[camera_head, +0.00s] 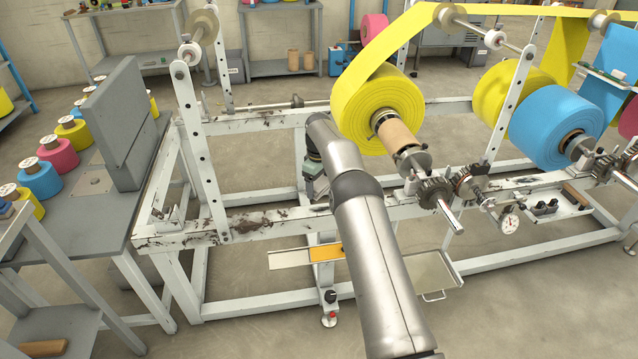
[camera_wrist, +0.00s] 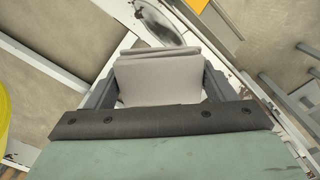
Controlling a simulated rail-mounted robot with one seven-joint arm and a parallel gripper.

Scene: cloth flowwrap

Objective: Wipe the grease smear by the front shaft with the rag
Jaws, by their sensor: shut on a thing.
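My gripper (camera_wrist: 160,85) is shut on the rag (camera_wrist: 160,78), a folded pale grey-beige cloth between the two dark fingers. In the head view my gripper (camera_head: 318,188) is above the front rail, and my arm partly hides it; I cannot make out the rag there. A dark grey smear (camera_wrist: 160,22) on the white rail shows just beyond the rag in the wrist view. I cannot tell whether the rag touches the rail. In the head view, dark brown patches (camera_head: 262,221) mark the front rail left of my gripper. The front shaft (camera_head: 447,213) with its gears is to the right.
A yellow roll (camera_head: 378,108) hangs behind my arm, with a blue roll (camera_head: 555,120) farther right. A perforated upright (camera_head: 203,160) stands left of my gripper. A dial gauge (camera_head: 508,223) is at the right.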

